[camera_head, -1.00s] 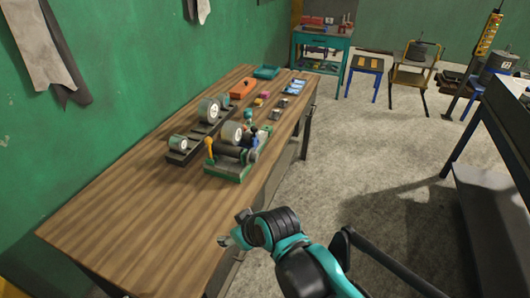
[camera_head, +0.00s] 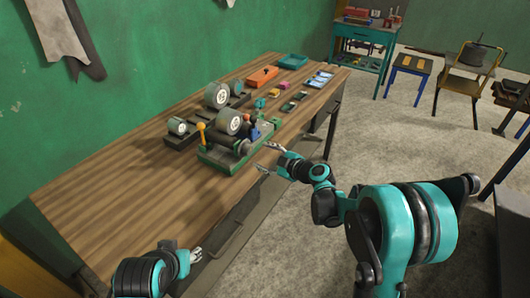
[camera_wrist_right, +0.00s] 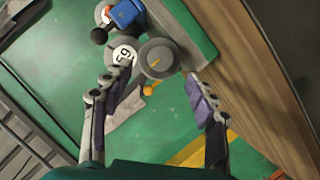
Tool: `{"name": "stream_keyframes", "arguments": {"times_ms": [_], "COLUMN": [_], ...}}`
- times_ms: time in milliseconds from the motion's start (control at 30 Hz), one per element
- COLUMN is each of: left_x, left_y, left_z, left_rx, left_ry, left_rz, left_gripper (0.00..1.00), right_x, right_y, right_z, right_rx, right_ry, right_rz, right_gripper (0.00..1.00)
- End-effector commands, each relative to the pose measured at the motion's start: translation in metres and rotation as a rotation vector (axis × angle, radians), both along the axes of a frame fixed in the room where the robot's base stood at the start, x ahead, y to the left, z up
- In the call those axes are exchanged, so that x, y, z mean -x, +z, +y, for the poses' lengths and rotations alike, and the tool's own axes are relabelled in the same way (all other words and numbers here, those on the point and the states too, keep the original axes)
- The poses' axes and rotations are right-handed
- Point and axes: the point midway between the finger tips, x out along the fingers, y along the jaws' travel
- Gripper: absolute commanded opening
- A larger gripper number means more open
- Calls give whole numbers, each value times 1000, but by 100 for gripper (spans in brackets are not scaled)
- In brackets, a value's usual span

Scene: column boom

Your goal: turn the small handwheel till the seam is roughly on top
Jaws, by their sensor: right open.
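A green-based fixture (camera_head: 222,163) stands at the bench's front edge in the head view. A small grey round wheel with a short yellow mark, which looks like the small handwheel, shows in the right wrist view (camera_wrist_right: 158,58). The mark runs aslant in that picture; which way is up there I cannot tell. My right gripper (camera_head: 268,158) is open and empty, just to the right of the fixture. In the wrist view its fingers (camera_wrist_right: 160,105) spread with the wheel ahead between them, apart from it. My left gripper (camera_head: 197,254) is low at the bench's front edge; its jaw opening is unclear.
A yellow-knobbed lever (camera_head: 201,130) and a larger grey wheel with a white face (camera_head: 229,122) are close to the handwheel. A blue part (camera_head: 254,133) is beside them. An orange box (camera_head: 262,76) and a teal tray (camera_head: 292,61) lie farther back. The bench's left part is bare.

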Motion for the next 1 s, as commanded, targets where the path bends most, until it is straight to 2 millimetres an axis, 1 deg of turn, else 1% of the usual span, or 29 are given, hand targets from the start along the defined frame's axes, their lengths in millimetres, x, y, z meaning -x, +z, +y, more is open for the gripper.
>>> {"name": "stream_keyframes", "arguments": {"times_ms": [200,400,533,767,800,867,900,967,1000], "left_x": [0,0,0,0,0,0,0,0,0], "left_y": [-13,-21,-23,-23,-23,-23,-23,-23,-23], "left_z": [0,0,0,0,0,0,0,0,0], "left_rx": [0,0,0,0,0,0,0,0,0], "left_ry": [0,0,0,0,0,0,0,0,0], "left_rz": [0,0,0,0,0,0,0,0,0], "left_gripper": [40,40,40,40,40,40,40,40,40], "right_x": [-25,-45,-51,-52,-52,-52,-52,-52,-52], "right_y": [-13,-20,-21,-21,-21,-21,-21,-21,-21], "right_z": [23,39,43,43,43,44,44,43,43], "right_rx": [1,0,0,1,1,1,1,1,1], "right_ry": [3,1,0,-1,-1,-1,-1,-1,-1], "right_rz": [1,1,2,2,2,2,2,2,2], "right_gripper": [58,58,58,58,55,39,29,13,8]}}
